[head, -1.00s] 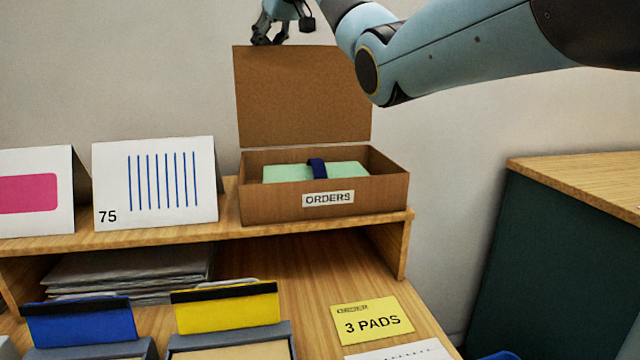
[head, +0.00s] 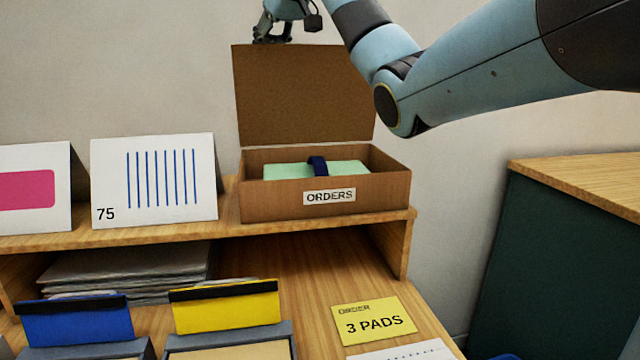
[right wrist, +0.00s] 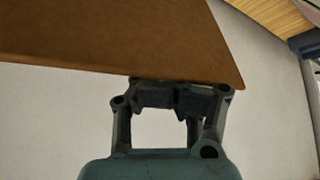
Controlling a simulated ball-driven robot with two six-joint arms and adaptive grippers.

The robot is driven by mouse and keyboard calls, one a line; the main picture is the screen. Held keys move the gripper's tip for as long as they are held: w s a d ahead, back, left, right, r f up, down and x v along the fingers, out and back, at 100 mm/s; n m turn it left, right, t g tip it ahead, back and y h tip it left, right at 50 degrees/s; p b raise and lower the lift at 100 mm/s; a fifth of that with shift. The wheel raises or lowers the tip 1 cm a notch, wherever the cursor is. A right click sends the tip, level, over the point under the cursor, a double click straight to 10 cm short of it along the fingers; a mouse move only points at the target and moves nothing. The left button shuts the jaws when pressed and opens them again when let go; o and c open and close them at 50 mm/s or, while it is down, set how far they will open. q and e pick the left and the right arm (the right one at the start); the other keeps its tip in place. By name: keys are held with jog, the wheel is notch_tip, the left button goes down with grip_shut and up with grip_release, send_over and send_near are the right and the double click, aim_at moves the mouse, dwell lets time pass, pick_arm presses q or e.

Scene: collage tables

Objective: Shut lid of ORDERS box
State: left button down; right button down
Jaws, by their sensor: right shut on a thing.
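The brown cardboard ORDERS box (head: 270,207) stands on the wooden shelf with its label facing me. Its lid (head: 303,100) is open and stands about upright at the back. A green pad stack (head: 342,169) with a dark blue band (head: 318,166) lies inside the box. My right gripper (head: 271,40) is at the lid's top edge, left of its middle, shut on the lid. In the right wrist view the gripper (right wrist: 175,84) meets the edge of the lid (right wrist: 110,40); the exact grip is partly hidden. My left gripper is not in view.
White cards (head: 155,182) stand left of the box. Below are grey sheets (head: 130,272), blue (head: 77,320) and yellow (head: 225,306) dividers, and a yellow "3 PADS" note (head: 374,321). My right arm crosses the upper right. The shelf's right end is close to the box.

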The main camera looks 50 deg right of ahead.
jog(key=shift+s+a+f, duration=0.2)
jog(key=shift+s+a, duration=0.1)
jog(key=shift+s, duration=0.4)
jog(key=shift+s+a+f, duration=0.2)
jog(key=shift+s+a, duration=0.1)
jog(key=shift+s, duration=0.35)
jog(key=shift+s+a+r, duration=0.2)
jog(key=shift+s+a, duration=0.8)
jog(key=shift+a, duration=0.05)
notch_tip(320, 180, up, 8)
jog(key=p, duration=0.9)
send_over(274, 64)
jog(key=s+a, duration=0.2)
jog(key=shift+w+d, duration=0.2)
